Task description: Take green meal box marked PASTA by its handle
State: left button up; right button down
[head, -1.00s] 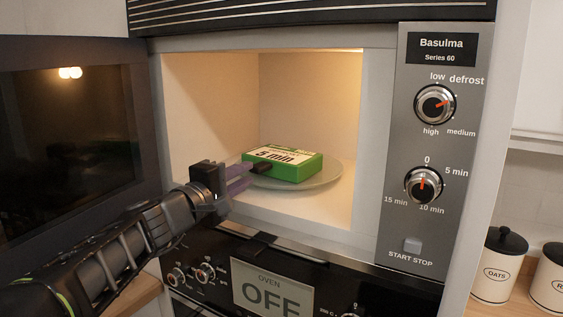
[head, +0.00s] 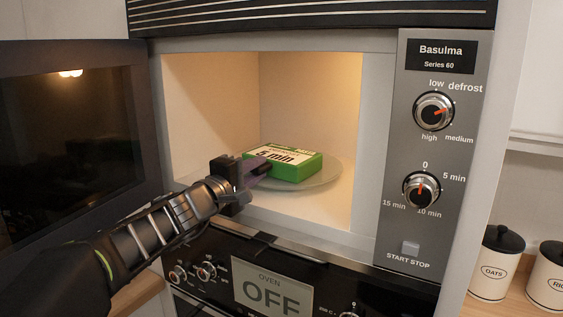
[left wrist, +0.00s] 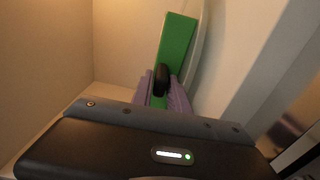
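The green meal box (head: 296,169) with a white label reading "5 min" lies on a plate (head: 328,178) inside the lit, open microwave. The word PASTA cannot be read. Its dark handle (left wrist: 161,79) sticks out towards my left gripper. My left gripper (head: 257,171) reaches in at the front left of the cavity. In the left wrist view its purple fingers (left wrist: 162,92) stand on either side of the handle, with green showing between them. Whether they touch the handle is not clear. My right gripper is not in view.
The microwave door (head: 70,150) stands open on the left. The control panel (head: 420,225) with two dials is on the right. Below is an oven with an OFF display (head: 270,292). Canisters (head: 495,262) stand at far right. The cavity has free room around the plate.

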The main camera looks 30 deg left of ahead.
pick_arm(q)
jog(key=shift+c, duration=0.4)
grip_shut()
dwell(1.0)
